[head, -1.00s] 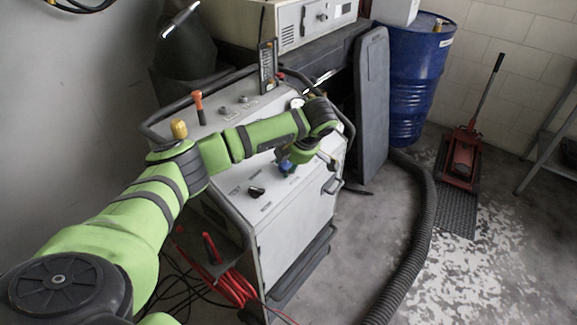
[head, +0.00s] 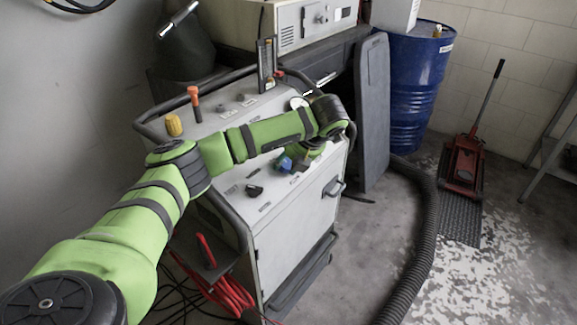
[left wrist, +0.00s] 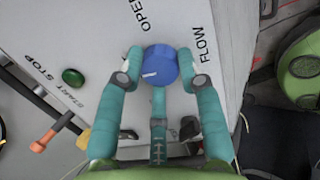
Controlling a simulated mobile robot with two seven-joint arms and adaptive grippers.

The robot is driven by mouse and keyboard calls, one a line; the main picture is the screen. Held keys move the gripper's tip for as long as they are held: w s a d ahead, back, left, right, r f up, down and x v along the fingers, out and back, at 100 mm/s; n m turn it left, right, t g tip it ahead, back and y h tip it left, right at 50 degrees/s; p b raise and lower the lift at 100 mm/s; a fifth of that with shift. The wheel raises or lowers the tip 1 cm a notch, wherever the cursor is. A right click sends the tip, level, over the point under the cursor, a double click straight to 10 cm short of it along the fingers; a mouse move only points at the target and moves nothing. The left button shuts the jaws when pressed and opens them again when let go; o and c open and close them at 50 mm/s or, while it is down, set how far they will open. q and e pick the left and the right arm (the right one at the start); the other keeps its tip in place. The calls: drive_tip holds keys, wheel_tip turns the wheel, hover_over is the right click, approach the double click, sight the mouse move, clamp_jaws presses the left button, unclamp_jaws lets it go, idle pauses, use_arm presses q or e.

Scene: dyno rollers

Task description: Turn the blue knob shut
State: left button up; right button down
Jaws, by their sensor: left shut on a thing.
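The blue knob (left wrist: 161,66) sits on the pale top panel of a wheeled machine, beside the printed words OPEN and FLOW. A white mark on its face points to the left in the left wrist view. My left gripper (left wrist: 160,72) has its teal fingers closed around the knob's sides. In the head view the knob (head: 284,163) shows as a small blue shape below my left arm, and the gripper is largely hidden by the arm. My right gripper is in neither view.
The panel also carries a black knob (head: 254,190), an orange-handled lever (head: 194,103), a yellow knob (head: 174,125) and a green button (left wrist: 72,77). A grey padded board (head: 372,115) stands behind the machine. A black hose (head: 425,240) lies on the floor to the right.

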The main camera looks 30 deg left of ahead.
use_arm(q)
drive_tip(key=shift+s+f+n, duration=0.1)
drive_tip(key=shift+f+n, duration=0.1)
drive_tip(key=shift+n, duration=0.3)
drive_tip(key=shift+b, duration=0.35)
drive_tip(key=o, duration=1.1)
drive_tip(key=shift+o, duration=0.2)
drive_tip(key=shift+r, duration=0.1)
drive_tip(key=shift+r, duration=0.1)
drive_tip(key=shift+d+r, duration=0.2)
drive_tip(key=v, duration=1.1)
